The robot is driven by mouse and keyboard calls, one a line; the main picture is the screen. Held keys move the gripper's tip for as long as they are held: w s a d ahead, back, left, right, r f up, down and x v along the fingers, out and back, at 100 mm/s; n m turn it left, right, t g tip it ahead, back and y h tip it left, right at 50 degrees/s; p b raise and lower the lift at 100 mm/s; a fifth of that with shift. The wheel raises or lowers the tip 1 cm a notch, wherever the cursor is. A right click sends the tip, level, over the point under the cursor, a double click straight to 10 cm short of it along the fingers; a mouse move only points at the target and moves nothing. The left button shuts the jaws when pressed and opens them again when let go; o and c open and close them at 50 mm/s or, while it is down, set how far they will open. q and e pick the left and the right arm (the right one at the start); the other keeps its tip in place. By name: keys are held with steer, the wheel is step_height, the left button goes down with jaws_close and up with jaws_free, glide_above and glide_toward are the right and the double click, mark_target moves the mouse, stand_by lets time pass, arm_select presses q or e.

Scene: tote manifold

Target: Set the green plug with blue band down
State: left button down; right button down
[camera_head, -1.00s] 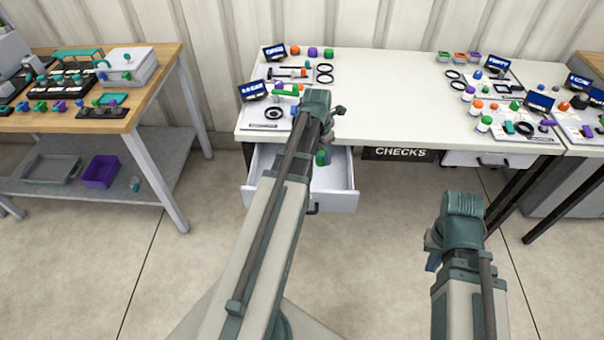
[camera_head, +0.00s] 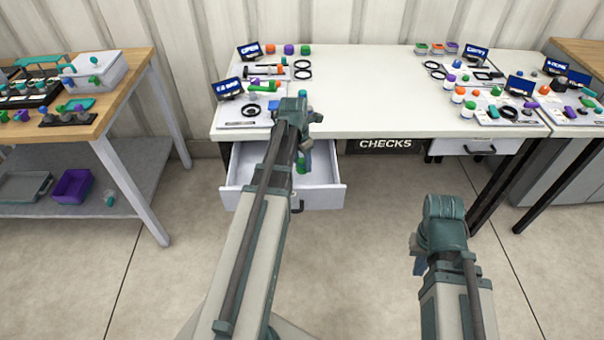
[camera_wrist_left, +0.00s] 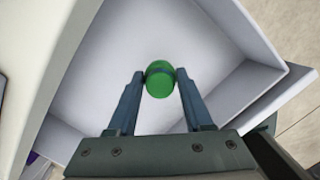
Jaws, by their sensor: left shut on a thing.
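The green plug with blue band (camera_wrist_left: 160,84) is between the two fingertips of my left gripper (camera_wrist_left: 161,80) in the left wrist view, and the gripper is shut on it. Its rounded green end faces the camera, and a bluish band shows partly. The plug is over the inside of the open white drawer (camera_wrist_left: 235,30); I cannot tell whether it touches the floor.
The drawer is under a white table (camera_head: 370,110) with small parts and label screens on top. A "CHECKS" sign (camera_head: 385,145) and a second drawer (camera_head: 475,147) are to the right. A wooden bench (camera_head: 125,90) stands left, with a purple bin (camera_head: 72,186) on its shelf.

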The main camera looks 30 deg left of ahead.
mark_target(302, 169)
arm_select(q)
steer(key=shift+f+b, duration=1.8)
steer(key=shift+f, duration=0.1)
steer(key=shift+f, duration=0.15)
steer(key=shift+c, duration=1.5)
jaws_free()
steer(key=shift+r, duration=0.3)
step_height(302, 169, up, 12)
steer(key=s+p, duration=0.1)
steer(key=p, duration=1.1)
steer(key=shift+s+a, duration=0.2)
steer(key=shift+s, duration=0.2)
steer(key=shift+f, duration=0.1)
